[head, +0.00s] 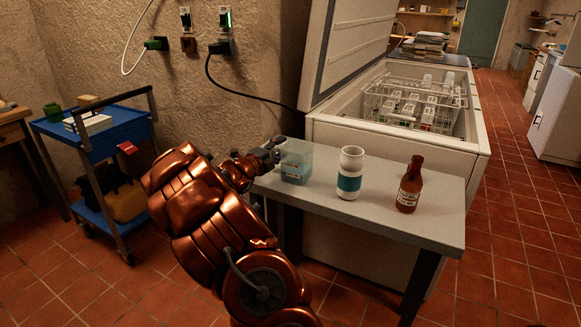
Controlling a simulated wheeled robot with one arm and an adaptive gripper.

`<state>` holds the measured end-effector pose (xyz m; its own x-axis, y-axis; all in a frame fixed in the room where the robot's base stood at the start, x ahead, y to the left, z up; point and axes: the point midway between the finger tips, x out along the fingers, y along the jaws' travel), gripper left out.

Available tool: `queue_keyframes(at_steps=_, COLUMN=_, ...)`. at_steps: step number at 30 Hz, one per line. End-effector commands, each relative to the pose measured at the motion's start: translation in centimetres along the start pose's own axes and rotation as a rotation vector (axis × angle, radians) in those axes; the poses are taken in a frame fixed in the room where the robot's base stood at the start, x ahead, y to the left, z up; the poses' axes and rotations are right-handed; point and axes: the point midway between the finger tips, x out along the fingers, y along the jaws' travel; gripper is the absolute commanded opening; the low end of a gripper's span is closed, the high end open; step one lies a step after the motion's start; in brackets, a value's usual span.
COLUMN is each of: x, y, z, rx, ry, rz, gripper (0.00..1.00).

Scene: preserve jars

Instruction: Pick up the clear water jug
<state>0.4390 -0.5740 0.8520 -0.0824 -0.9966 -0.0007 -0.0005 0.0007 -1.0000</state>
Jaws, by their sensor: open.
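The clear water jug (299,162) is a see-through, bluish, boxy container with a small label low on its front. It stands upright at the left end of the grey table (400,212). My gripper (272,150) is open at the left side of the jug, close to its upper part. I cannot tell whether a finger touches the jug.
A white bottle with a teal band (349,174) and a red-brown sauce bottle (410,185) stand right of the jug. An open chest freezer (470,150) with a wire basket (372,106) is behind the table. A blue cart (122,128) stands left.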

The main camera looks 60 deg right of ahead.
Motion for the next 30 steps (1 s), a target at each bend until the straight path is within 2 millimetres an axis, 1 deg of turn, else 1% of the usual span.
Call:
queue_keyframes(at_steps=2, x=-0.01, y=-0.02, z=0.0, rx=0.0, ry=0.0, rz=0.0, gripper=0.46)
queue_keyframes(at_steps=15, x=-0.04, y=-0.03, z=0.02, rx=0.0, ry=0.0, rz=0.0, gripper=0.01)
queue_keyframes(at_steps=30, x=-0.06, y=-0.21, z=0.05, rx=0.001, ry=-0.001, rz=-0.001, gripper=0.0)
